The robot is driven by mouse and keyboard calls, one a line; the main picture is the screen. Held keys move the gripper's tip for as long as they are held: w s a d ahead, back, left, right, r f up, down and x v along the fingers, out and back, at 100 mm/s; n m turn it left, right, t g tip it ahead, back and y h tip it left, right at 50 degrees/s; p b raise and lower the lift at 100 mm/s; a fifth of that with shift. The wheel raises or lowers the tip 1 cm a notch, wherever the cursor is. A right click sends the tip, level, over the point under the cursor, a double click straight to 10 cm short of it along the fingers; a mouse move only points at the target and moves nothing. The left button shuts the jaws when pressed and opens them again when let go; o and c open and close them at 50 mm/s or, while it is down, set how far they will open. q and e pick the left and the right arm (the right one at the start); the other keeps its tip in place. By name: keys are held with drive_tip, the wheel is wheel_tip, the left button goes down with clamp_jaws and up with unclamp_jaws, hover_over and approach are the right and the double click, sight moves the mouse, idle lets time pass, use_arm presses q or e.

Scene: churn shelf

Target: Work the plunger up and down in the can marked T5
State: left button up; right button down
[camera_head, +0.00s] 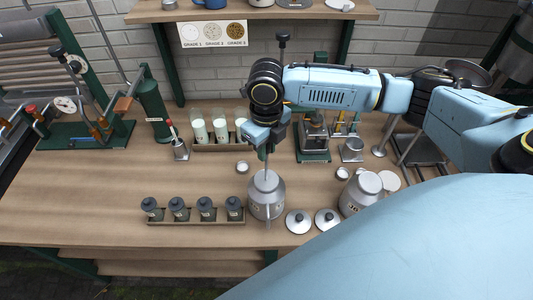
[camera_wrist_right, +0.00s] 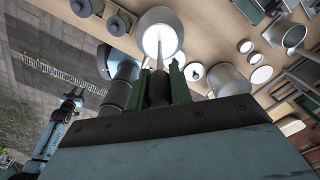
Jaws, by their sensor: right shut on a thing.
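An open grey metal can (camera_head: 266,205) stands near the table's front edge, with a pale round top. Any mark on it is too small to read. A thin plunger rod (camera_head: 267,160) runs down into its middle. My right gripper (camera_head: 266,142) is above the can, shut on the rod; its fingers hide part of it. In the right wrist view the green fingers of my right gripper (camera_wrist_right: 160,82) close around the dark rod, and the can (camera_wrist_right: 160,22) lies beyond them. A black knob (camera_head: 283,38) shows above my right arm; its link to the rod is hidden.
A second can (camera_head: 360,193) stands to the right, with two grey lids (camera_head: 298,222) (camera_head: 328,220) in front. A rack of small dark-topped jars (camera_head: 195,211) is on the left. White-filled bottles (camera_head: 220,130) stand behind. The left front table is clear.

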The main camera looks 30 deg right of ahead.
sight(266, 162)
drive_tip(key=shift+r, duration=0.35)
drive_tip(key=shift+f+b, duration=1.35)
drive_tip(key=shift+f, duration=2.25)
drive_tip(key=shift+r, duration=0.2)
